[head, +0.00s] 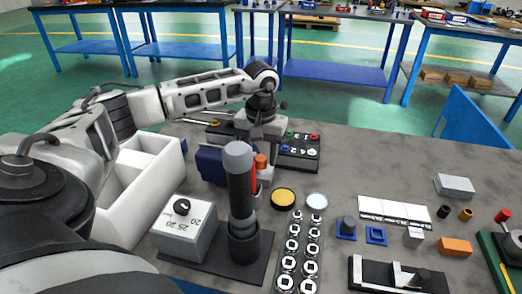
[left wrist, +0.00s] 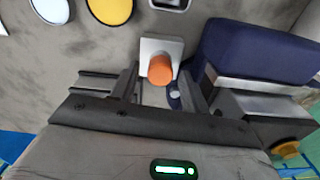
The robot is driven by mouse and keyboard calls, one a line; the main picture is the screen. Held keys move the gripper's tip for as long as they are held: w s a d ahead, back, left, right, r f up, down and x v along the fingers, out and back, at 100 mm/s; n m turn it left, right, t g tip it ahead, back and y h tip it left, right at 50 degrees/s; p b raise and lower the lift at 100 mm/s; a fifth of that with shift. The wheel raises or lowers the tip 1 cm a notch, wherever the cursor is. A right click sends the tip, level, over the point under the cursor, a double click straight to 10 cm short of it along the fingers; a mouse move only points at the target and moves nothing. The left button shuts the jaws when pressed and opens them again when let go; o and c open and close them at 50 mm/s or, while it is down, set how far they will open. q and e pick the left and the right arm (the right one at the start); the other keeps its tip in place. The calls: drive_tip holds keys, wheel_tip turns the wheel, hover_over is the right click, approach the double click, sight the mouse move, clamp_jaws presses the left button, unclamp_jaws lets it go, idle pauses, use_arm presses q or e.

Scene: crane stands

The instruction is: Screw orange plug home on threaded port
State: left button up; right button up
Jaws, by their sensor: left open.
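The orange plug (head: 262,160) shows just below my left gripper (head: 261,138) in the head view, partly hidden by a dark post. In the left wrist view the plug (left wrist: 160,69) sits at a pale square block (left wrist: 148,47), seen nearly end-on. My left gripper (left wrist: 160,82) is open, with one finger on each side of the plug in that view. I see no clear contact between the fingers and the plug. The port's thread is hidden, so I cannot tell how deep the plug sits. My right gripper is not in view.
A dark post with a grey top (head: 238,155) stands close in front of the plug. A dark blue block (left wrist: 255,50) lies beside it. A white bin (head: 150,205) and a grey dial box (head: 186,232) stand left. Yellow (head: 283,198) and white discs (head: 317,201) lie right.

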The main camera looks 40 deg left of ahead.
use_arm(q)
drive_tip(key=n+p, duration=0.1)
drive_tip(key=n, duration=0.5)
drive_tip(key=n+p, duration=0.1)
drive_tip(key=n, duration=0.2)
drive_tip(key=shift+r, duration=0.1)
drive_tip(key=shift+n, duration=1.1)
drive_tip(key=n+p, duration=0.1)
drive_tip(key=n, duration=0.2)
drive_tip(key=n+p, duration=0.1)
drive_tip(key=n, duration=0.6)
drive_tip(key=shift+n+p, duration=0.3)
drive_tip(key=shift+p, duration=0.1)
